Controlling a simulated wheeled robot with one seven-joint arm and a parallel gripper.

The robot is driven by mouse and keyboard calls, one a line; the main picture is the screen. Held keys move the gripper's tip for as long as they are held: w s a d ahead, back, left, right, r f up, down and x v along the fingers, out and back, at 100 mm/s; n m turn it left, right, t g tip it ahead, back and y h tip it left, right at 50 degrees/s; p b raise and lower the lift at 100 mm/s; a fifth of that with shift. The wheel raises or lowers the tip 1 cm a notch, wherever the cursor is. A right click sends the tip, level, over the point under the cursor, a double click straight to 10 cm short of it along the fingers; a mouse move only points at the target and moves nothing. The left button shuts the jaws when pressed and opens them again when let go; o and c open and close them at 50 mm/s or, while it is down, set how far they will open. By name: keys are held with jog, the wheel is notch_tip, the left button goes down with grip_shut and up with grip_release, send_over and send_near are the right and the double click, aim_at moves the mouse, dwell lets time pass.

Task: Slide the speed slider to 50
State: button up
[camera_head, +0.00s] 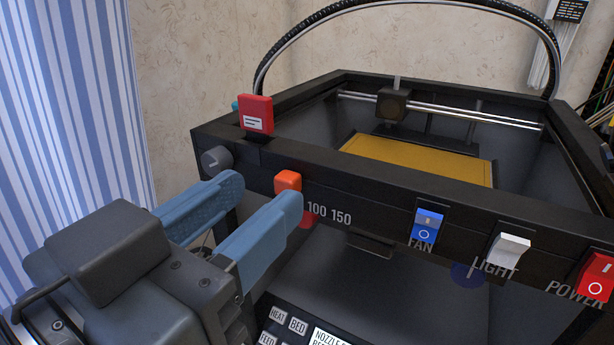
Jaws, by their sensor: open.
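The speed slider is an orange-red knob (288,181) on the front top bar of a black 3D printer. The numbers 100 and 150 show to its right. Any markings to the left of 100 are hidden behind my gripper's finger. My gripper (264,190) comes in from the lower left with two blue fingers spread apart. One fingertip is left of the knob, and the other overlaps its lower right in the picture. I cannot tell whether either finger touches the knob. The gap between the fingers looks empty apart from the knob near the tips.
The bar also holds a grey round knob (216,159), a blue FAN switch (426,228), a white LIGHT switch (509,250) and a red POWER switch (597,273). A red card-like piece (256,114) stands on top. A button panel (297,325) lies below. Open space is in front.

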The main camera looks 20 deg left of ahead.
jog(key=s, duration=0.5)
jog(key=shift+s+a+b, duration=0.15)
jog(key=shift+a+b, duration=0.2)
